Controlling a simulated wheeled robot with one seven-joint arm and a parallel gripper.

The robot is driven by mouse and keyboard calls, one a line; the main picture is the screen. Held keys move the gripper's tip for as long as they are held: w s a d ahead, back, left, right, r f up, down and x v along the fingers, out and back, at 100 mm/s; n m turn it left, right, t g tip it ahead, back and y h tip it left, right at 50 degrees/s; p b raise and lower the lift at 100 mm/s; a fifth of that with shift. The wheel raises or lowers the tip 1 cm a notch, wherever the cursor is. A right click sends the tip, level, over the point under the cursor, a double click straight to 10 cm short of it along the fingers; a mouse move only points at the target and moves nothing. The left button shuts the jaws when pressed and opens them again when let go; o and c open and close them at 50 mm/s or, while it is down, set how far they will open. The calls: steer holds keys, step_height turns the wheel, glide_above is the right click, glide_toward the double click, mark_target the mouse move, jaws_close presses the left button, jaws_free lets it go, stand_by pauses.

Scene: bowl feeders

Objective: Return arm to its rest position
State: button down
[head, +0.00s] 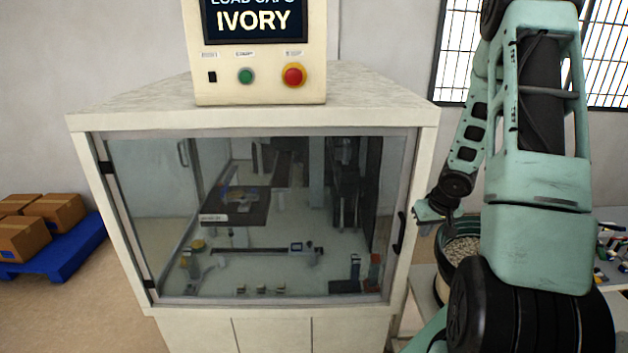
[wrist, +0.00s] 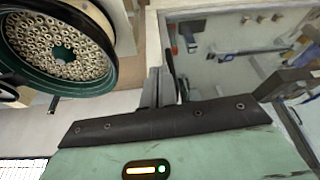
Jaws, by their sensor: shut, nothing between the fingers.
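My arm, pale green with black joints, rises at the right of the head view and bends back down. My gripper (head: 431,212) is small there, beside the right front edge of the cream machine cabinet (head: 275,118) and just above and left of a bowl feeder (head: 461,272). The bowl feeder (wrist: 118,22), with a dark green bowl full of small pale ring-like parts, lies to the left of the fingers there.
The cabinet's glass door (head: 300,210) is shut, with a black handle (head: 399,232) on its right side. A control panel (head: 262,60) reading "IVORY" stands on top. A blue pallet (head: 75,247) with cardboard boxes (head: 55,212) sits left. Colourful parts (head: 612,243) lie far right.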

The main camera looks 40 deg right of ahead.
steer(key=w+a+n+b, duration=0.3)
steer(key=w+a+b, duration=0.45)
steer(key=a, duration=0.65)
steer(key=w+a+f+n+b, duration=0.1)
steer(key=a+n+b, duration=0.3)
steer(key=a, duration=1.3)
steer(key=s+a+f+n+g+y+b, duration=0.2)
steer(key=s+a+n+b, duration=0.5)
steer(key=s+a, duration=1.2)
steer(key=shift+a+f+g+y, duration=0.3)
steer(key=shift+a+f+g, duration=0.35)
steer(key=shift+a, duration=0.5)
steer(key=shift+s, duration=0.1)
